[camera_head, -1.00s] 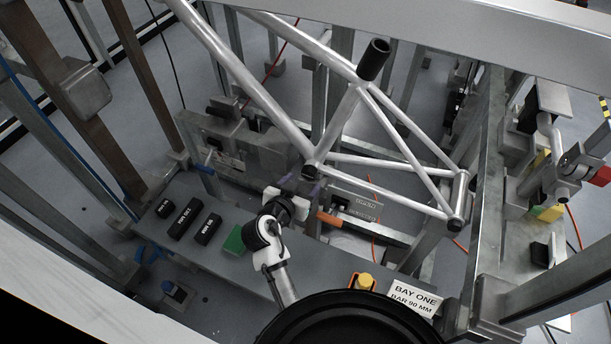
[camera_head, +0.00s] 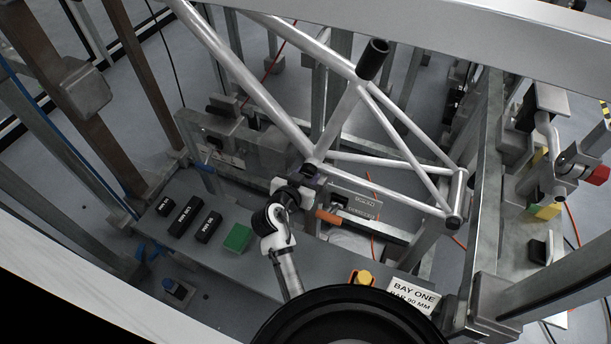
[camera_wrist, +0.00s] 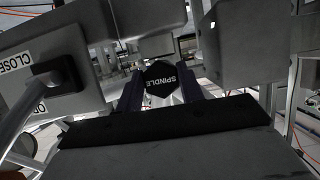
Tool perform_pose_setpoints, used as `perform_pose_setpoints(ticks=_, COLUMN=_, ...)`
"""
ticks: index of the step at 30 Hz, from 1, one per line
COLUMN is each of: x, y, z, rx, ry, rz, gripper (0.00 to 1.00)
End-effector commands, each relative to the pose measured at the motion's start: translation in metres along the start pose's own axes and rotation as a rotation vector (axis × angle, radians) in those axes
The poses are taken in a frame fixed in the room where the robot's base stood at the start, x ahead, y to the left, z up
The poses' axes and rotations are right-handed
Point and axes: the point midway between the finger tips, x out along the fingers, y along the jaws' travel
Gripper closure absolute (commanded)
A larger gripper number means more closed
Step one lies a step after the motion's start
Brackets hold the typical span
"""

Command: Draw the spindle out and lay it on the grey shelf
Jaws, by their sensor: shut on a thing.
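The spindle (camera_wrist: 160,80) shows in the wrist view as a black, six-sided end marked SPINDLE. It sits between the two dark purple fingers of my gripper (camera_wrist: 159,92), which is shut on it. How far its body reaches beyond that end is hidden. In the head view my gripper (camera_head: 308,180) is just below the lower joint of the white tube frame (camera_head: 336,124); the spindle cannot be made out there. The grey shelf (camera_head: 265,268) lies below and left of my gripper.
Several black labelled blocks (camera_head: 185,221) and a green block (camera_head: 237,238) stand on the shelf. An orange handle (camera_head: 328,217) is close right of my gripper. The wrist view shows a lever (camera_wrist: 35,100) at left.

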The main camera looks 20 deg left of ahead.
Motion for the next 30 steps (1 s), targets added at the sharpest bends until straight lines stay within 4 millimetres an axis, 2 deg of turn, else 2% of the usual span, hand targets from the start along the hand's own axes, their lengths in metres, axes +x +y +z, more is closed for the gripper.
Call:
perform_pose_setpoints(ticks=1, x=0.000, y=0.000, z=0.000, rx=0.000, ry=0.000, rz=0.000, gripper=0.88)
perform_pose_setpoints(ticks=2, x=0.000, y=0.000, z=0.000, rx=0.000, ry=0.000, rz=0.000, gripper=0.64)
perform_pose_setpoints(ticks=8, x=0.000, y=0.000, z=0.000, rx=0.000, ry=0.000, rz=0.000, gripper=0.90)
perform_pose_setpoints(ticks=30, x=-0.024, y=0.000, z=0.010, rx=-0.001, ry=0.001, rz=0.000, gripper=0.90)
